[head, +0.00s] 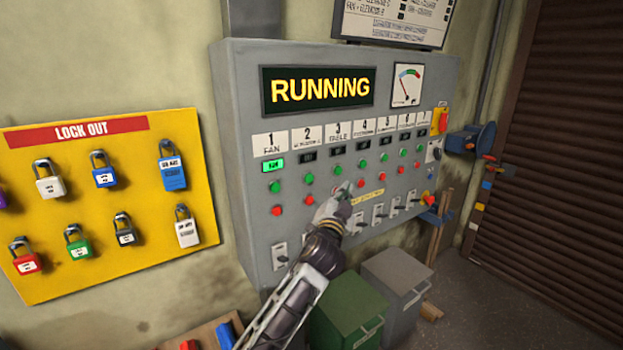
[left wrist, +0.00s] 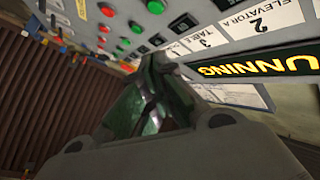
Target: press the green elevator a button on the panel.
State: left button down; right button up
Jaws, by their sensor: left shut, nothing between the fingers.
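The grey control panel (head: 236,120) fills the middle of the head view. The green elevator A button (head: 309,179) is in column 2, below its label (head: 307,138) and a dark indicator, above a red button (head: 311,198). My left gripper (head: 345,189) is shut and empty, in front of the panel to the right of and slightly lower than that button. It covers part of the column 3 area; contact with the panel cannot be told. In the left wrist view, the shut fingers (left wrist: 152,95) show with the panel upside down, including the elevator A label (left wrist: 262,20). My right gripper is out of view.
The display (head: 320,88) reads RUNNING, and the fan indicator (head: 273,165) is lit green. Neighbouring green and red buttons sit close together, with switches below. A yellow lockout board (head: 110,235) hangs left. Green (head: 345,312) and grey (head: 397,285) bins stand below.

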aim_at(309, 179)
pick_arm(q)
jog(key=shift+w+a+f+n+y, duration=0.1)
jog(key=shift+w+a+n+y, duration=0.1)
jog(key=shift+a+n+y, duration=0.25)
jog(key=shift+w+a+f+n+y, duration=0.15)
jog(key=shift+a+n+y, duration=0.1)
jog(key=shift+a+y, duration=0.25)
jog(key=shift+w+r, duration=0.1)
jog(key=w+a, duration=0.5)
jog(key=w, duration=0.2)
jog(key=shift+p, duration=0.35)
dwell(0.3)
jog(key=shift+w+a, duration=0.65)
jog(key=shift+w, duration=0.05)
dwell(3.1)
jog(key=shift+s+d, duration=0.15)
dwell(0.3)
jog(key=shift+s+d, duration=0.4)
jog(key=shift+s, duration=0.15)
